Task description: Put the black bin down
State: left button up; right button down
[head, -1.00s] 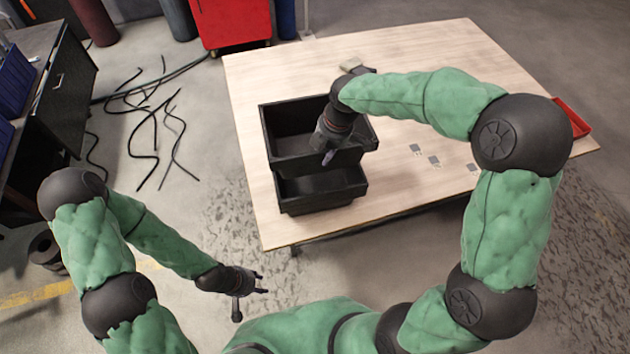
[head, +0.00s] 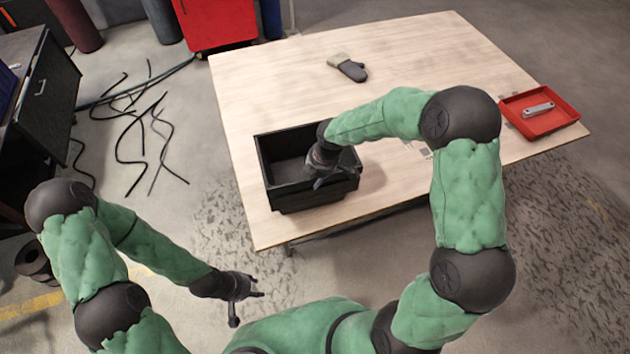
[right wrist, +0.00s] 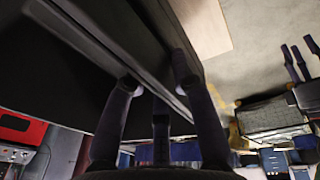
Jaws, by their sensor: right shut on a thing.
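A black bin (head: 283,169) is at the table's near left part, upright with its open top facing up. My right gripper (head: 320,176) is shut on the bin's near right wall. In the right wrist view its fingers (right wrist: 152,88) straddle the dark wall of the bin (right wrist: 75,65). My left gripper (head: 250,298) is open and empty, off the table's near left side.
The wooden table (head: 260,90) is mostly clear in its middle and back. A dark grey mitt (head: 352,70) lies at the back. A red tray (head: 513,106) with a metal bracket (head: 538,109) is at the right. Small grey plates (head: 418,148) lie partly behind my right arm.

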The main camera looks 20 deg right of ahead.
jog(key=shift+w+f, duration=0.15)
jog(key=shift+f, duration=0.55)
